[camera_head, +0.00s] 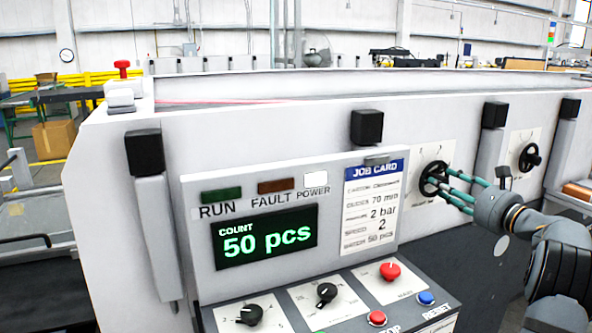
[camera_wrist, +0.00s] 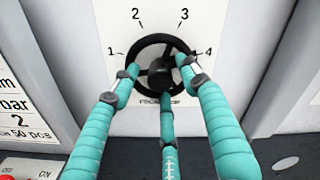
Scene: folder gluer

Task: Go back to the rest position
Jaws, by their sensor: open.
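My gripper (camera_head: 447,190) has teal fingers and reaches from the right toward a black handwheel (camera_head: 433,178) on the machine's front panel. In the wrist view the handwheel (camera_wrist: 160,67) sits on a white dial plate marked 1 to 4. My gripper (camera_wrist: 161,80) is open there, with two fingers at the wheel's left and right rim and a third below its hub. The fingertips overlap the rim in the picture; I cannot tell whether they touch it. Part of the wheel's lower side is hidden behind the fingers.
A second handwheel (camera_head: 530,157) is to the right. The control panel with the count display (camera_head: 266,237), job card (camera_head: 371,208), knobs and buttons juts out at lower left of my gripper. A red emergency button (camera_head: 122,66) is on top at left. Black-capped posts (camera_head: 367,127) line the front.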

